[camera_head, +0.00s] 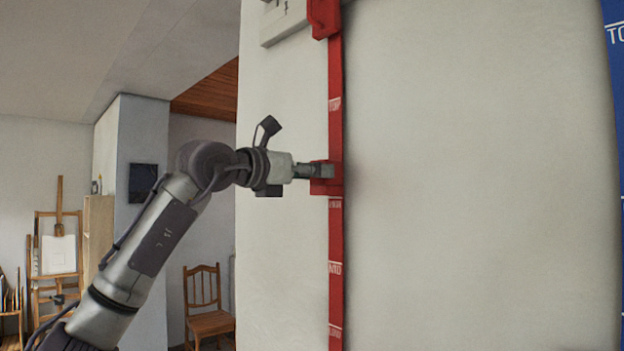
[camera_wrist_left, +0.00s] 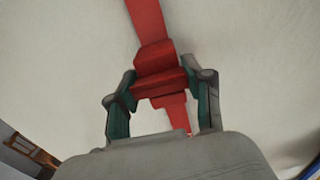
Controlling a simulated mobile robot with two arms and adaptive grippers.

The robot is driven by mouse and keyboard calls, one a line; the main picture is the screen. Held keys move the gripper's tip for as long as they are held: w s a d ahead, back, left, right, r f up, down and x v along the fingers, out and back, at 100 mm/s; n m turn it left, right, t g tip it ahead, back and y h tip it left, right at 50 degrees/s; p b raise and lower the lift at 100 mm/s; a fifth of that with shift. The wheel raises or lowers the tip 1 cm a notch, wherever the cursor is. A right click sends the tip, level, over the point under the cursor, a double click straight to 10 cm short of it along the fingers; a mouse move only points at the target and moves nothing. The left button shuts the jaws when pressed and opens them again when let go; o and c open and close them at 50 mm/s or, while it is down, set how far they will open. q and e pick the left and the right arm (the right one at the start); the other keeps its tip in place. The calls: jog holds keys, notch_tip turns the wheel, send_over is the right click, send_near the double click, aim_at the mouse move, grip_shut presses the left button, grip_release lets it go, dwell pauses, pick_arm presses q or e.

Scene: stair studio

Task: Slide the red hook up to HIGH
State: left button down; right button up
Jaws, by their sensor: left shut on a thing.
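A red vertical rail (camera_head: 336,265) with small white lettering runs up a pale wall. The red hook (camera_head: 327,187) sits on the rail around the middle of the head view, beside a mark whose letters I cannot read surely. My left gripper (camera_head: 318,170) reaches it from the left and is shut on it. In the left wrist view, the hook (camera_wrist_left: 160,80) lies between the two fingers of the left gripper (camera_wrist_left: 163,100), and the rail (camera_wrist_left: 148,20) runs on behind it. My right gripper is not in view.
A red end piece (camera_head: 323,17) tops the rail, beside a pale box (camera_head: 284,22). A blue panel (camera_head: 614,110) stands at the right edge. A wooden chair (camera_head: 207,303) and an easel (camera_head: 58,250) stand at the left. The wall right of the rail is bare.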

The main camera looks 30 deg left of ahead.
pick_arm(q)
jog(key=shift+c, duration=2.2)
grip_release()
jog(key=shift+s, duration=0.1)
jog(key=v, duration=1.2)
